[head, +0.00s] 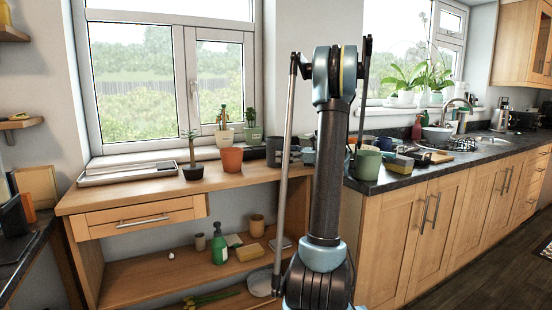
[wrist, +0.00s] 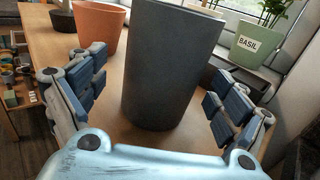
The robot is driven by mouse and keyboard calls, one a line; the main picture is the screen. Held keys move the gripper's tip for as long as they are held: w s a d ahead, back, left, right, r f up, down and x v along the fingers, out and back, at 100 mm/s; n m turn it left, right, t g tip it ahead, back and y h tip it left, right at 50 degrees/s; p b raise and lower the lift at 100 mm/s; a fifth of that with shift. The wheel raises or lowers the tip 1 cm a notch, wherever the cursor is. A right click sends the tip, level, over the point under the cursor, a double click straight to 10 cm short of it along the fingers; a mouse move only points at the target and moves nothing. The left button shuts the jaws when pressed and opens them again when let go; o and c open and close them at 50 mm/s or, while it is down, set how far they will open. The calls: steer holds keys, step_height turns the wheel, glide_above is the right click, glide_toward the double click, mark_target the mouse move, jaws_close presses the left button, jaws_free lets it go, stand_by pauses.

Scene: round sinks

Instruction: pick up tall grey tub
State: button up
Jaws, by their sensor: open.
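The tall grey tub (wrist: 172,65) is dark, wide-topped and tapers down to the wooden worktop. It stands upright between the two fingers of my gripper (wrist: 157,98), with a visible gap on the left; its top is cut off by the frame. My gripper is open and holds nothing. In the head view the tub (head: 273,151) stands on the worktop by the window, right of the orange pot. My arm hides much of the gripper there.
A black cactus pot (head: 193,172) and a tray (head: 130,174) are further left. The worktop's front left is clear.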

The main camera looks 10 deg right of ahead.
mark_target(267, 153)
steer(key=shift+x, duration=3.7)
steer(key=shift+w+f, duration=0.15)
steer(key=c, duration=1.4)
steer(key=shift+c, duration=0.3)
